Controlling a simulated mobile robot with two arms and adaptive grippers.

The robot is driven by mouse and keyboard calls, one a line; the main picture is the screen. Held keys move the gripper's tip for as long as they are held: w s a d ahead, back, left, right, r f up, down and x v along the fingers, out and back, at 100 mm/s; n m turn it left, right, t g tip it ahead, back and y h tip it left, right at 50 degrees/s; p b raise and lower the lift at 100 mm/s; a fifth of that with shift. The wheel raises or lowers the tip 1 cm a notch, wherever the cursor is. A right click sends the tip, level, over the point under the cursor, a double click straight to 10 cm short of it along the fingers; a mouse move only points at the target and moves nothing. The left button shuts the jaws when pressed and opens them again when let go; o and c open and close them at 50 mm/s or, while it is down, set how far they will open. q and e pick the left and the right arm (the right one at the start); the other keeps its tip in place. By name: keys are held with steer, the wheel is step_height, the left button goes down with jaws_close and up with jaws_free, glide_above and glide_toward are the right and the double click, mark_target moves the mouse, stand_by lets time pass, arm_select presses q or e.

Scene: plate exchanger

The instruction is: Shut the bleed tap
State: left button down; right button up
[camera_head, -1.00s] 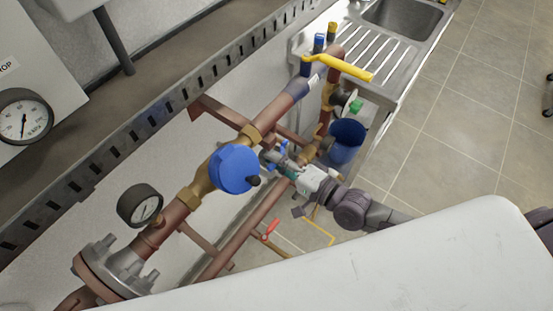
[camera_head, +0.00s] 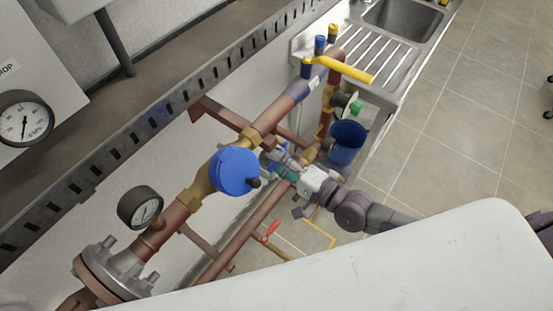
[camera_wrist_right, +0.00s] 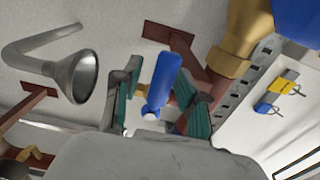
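The bleed tap's blue lever (camera_wrist_right: 163,82) stands between the two teal fingers of my right gripper (camera_wrist_right: 157,88) in the right wrist view. Gaps show on both sides of the lever, and the fingers are apart. In the head view my right gripper (camera_head: 280,163) is beside the copper pipework, just right of the large blue round cap (camera_head: 234,171). Only a small blue bit of the tap lever shows there, and the tap body is mostly hidden by the gripper. My left gripper is not in view.
A yellow lever (camera_head: 345,69) and a blue bucket (camera_head: 347,142) are beyond the gripper. A red lever (camera_head: 270,231) is on a lower pipe. A metal funnel (camera_wrist_right: 84,76) is left of the fingers in the wrist view. A white panel (camera_head: 400,250) fills the lower right.

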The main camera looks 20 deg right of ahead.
steer(key=shift+r, duration=0.2)
steer(key=shift+s+d, duration=0.1)
steer(key=v, duration=0.7)
steer(key=shift+s+d, duration=0.2)
steer(key=shift+s, duration=0.1)
steer(key=shift+f, duration=0.2)
steer(key=w+d+f+n+g+h, duration=0.1)
steer(key=d+f+n+h, duration=0.15)
steer(key=f, duration=0.45)
steer(key=w+d+f+n+h, duration=0.1)
steer(key=w+d+f+h, duration=0.15)
steer(key=f, duration=0.55)
steer(key=s+d+f+n+g+h, duration=0.2)
steer(key=s+d+f, duration=0.1)
steer(key=f, duration=0.6)
steer(key=s+d+f+n+g+h, duration=0.1)
steer(key=s+d+f+n+g, duration=0.2)
steer(key=f, duration=0.5)
steer(key=s+a+f+n+g+h, duration=0.1)
steer(key=s+f+g, duration=0.1)
steer(key=s+f, duration=0.3)
steer(key=s+a+f+n+g+h, duration=0.1)
steer(key=s+f, duration=0.5)
steer(key=s, duration=0.7)
steer(key=s+a+f+n+g+h, duration=0.1)
steer(key=s+f+g, duration=0.3)
steer(key=s, duration=0.5)
steer(key=shift+f+n+b, duration=0.4)
steer(key=shift+f+n, duration=0.4)
steer(key=shift+n, duration=0.05)
